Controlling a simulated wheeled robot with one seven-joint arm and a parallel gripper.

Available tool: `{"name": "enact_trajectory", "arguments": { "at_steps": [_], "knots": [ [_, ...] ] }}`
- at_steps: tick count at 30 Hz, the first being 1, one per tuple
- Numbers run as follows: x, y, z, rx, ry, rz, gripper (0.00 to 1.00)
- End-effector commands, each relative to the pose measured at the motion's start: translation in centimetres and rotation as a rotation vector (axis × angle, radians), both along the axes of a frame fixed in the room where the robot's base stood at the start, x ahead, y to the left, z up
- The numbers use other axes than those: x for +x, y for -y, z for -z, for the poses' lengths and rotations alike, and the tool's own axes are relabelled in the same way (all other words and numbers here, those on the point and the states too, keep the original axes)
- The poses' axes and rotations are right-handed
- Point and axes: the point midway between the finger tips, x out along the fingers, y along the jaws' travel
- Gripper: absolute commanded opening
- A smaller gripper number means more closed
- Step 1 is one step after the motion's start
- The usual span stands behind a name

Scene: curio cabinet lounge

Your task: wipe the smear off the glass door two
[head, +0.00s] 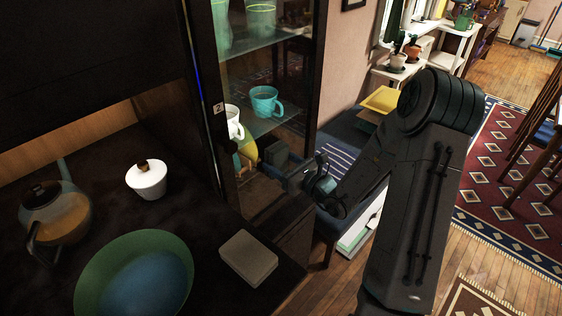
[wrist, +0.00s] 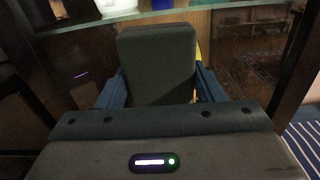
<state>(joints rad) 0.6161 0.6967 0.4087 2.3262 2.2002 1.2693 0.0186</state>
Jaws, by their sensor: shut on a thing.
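Glass door two (head: 272,65) has a dark frame and a small "2" label (head: 218,108); it stands upright in front of the cabinet shelves. My gripper (head: 288,172) is at its lower part, shut on a dark grey block (head: 275,152). In the wrist view the block (wrist: 158,62) stands between the two blue fingers, its broad face towards the camera, in front of the glass. I cannot tell whether the block touches the glass. I cannot make out a smear; the block and gripper hide part of the lower pane.
Behind the glass are a teal mug (head: 266,102), a white mug (head: 234,122) and a yellow item (head: 247,148). The dark counter at left holds a teapot (head: 55,212), a white lidded jar (head: 148,181), a green-blue bowl (head: 135,280) and a grey box (head: 248,257). A blue bench (head: 345,132) stands behind my arm.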

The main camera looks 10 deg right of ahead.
Motion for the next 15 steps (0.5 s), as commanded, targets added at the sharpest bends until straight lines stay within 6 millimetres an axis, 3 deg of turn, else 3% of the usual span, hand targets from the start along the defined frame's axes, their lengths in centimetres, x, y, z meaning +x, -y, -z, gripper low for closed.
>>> {"name": "enact_trajectory", "arguments": {
  "at_steps": [15],
  "knots": [
    [0.0,0.0,3.7,-0.001,-0.001,0.0,0.25]
  ]
}}
